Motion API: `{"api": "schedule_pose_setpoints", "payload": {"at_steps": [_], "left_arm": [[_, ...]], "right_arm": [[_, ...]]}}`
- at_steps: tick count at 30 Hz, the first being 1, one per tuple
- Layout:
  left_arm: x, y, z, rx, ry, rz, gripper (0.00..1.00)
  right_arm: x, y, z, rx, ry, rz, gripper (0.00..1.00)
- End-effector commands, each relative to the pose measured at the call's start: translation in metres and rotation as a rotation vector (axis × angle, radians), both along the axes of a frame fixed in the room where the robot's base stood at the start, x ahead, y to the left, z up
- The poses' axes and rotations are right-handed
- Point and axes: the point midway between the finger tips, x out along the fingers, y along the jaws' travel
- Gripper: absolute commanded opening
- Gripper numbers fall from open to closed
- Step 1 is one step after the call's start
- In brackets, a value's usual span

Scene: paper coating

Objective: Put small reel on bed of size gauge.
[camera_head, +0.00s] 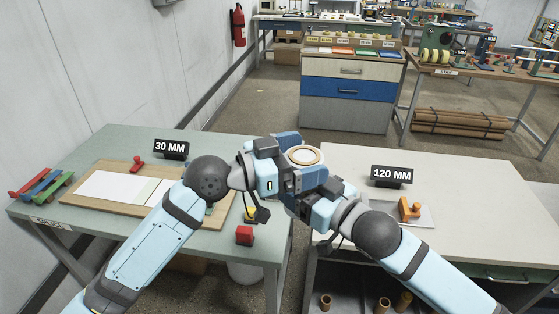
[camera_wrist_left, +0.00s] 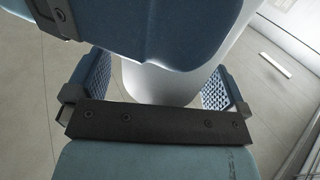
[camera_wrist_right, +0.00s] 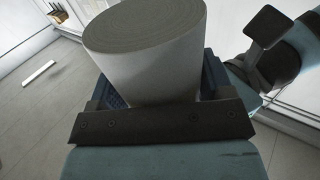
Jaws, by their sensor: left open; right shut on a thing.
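The small reel is a pale roll (camera_wrist_right: 150,60) that stands between the fingers of my right gripper (camera_wrist_right: 160,88), which is shut on it. In the head view its round top with a tan ring (camera_head: 304,155) shows above my grippers, over the gap between two tables. My left gripper (camera_wrist_left: 158,90) is open, with its fingers on either side of the pale reel (camera_wrist_left: 160,82). Whether they touch it I cannot tell. My right gripper's blue body hides part of the reel there. I cannot make out for sure which thing is the size gauge.
The left table (camera_head: 100,150) holds a board with paper, a "30 MM" sign (camera_head: 171,149) and coloured bars (camera_head: 41,187). The right table (camera_head: 480,185) holds a "120 MM" sign (camera_head: 392,176) and an orange piece (camera_head: 409,211) on a grey plate. Much of the right table is bare.

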Motion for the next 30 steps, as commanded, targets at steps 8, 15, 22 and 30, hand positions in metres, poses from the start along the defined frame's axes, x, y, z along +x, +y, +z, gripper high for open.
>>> {"api": "schedule_pose_setpoints", "payload": {"at_steps": [8,15,22,30], "left_arm": [[0.0026,-0.0082,0.0001,0.001,-0.001,0.001,1.0],[0.0025,-0.0079,0.0001,0.0,-0.001,0.001,0.77],[0.0019,-0.0081,0.0006,-0.001,-0.001,-0.001,0.45],[0.0022,-0.0079,0.0006,-0.001,-0.001,0.0,0.45]], "right_arm": [[0.0,0.0,0.0005,0.001,-0.001,0.0,0.45],[0.0,0.0,0.0006,0.001,-0.001,0.0,0.45],[0.0003,-0.0002,0.0006,0.001,-0.001,0.0,0.85],[-0.0001,-0.0002,0.0002,0.0,0.0,0.0,1.0]]}}
